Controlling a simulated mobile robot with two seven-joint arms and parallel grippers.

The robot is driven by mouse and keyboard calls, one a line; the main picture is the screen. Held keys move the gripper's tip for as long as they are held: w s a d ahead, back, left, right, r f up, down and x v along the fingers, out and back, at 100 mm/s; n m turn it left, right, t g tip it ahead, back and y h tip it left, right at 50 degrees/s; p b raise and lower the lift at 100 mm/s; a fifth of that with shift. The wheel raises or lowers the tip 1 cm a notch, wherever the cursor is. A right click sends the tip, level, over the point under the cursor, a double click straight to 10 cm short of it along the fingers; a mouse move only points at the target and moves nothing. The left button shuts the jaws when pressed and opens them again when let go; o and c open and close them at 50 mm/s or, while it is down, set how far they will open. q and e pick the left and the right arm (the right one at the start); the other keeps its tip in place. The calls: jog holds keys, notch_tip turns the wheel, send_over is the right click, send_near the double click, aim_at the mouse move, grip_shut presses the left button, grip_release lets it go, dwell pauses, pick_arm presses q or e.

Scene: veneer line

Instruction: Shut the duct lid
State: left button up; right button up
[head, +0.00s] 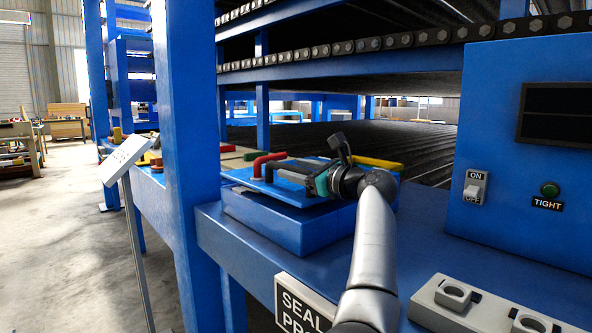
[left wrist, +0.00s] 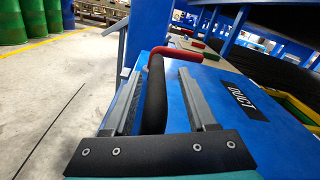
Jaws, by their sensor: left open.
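The duct lid (head: 245,179) is a blue plate on a blue box (head: 290,228) in the head view. In the left wrist view the lid (left wrist: 222,88) carries a black label reading DUCT. Its handle is red at the far end (left wrist: 175,53) with a black grip (left wrist: 155,95); the red part (head: 268,158) also shows in the head view. My left gripper (head: 284,171) is at the handle. In the left wrist view the gripper (left wrist: 162,68) is open, one finger on each side of the black grip. Whether the fingers touch it is unclear. The lid's hinge is hidden.
A yellow bar (head: 378,163) lies behind the box. A blue post (head: 185,130) stands to the left. A control panel (head: 525,150) with a switch and a TIGHT button stands at the right. A grey block with rings (head: 490,308) is at the front right.

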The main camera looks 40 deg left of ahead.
pick_arm(q)
jog(key=shift+d, duration=0.1)
jog(key=s+d+p, duration=0.1)
jog(key=d+p, duration=0.2)
jog(key=d, duration=1.2)
jog(key=shift+s, duration=0.15)
pick_arm(e)
notch_tip(320, 180, down, 7)
jog(key=g, duration=0.1)
jog(key=shift+s, duration=0.25)
jog(key=shift+f, duration=0.1)
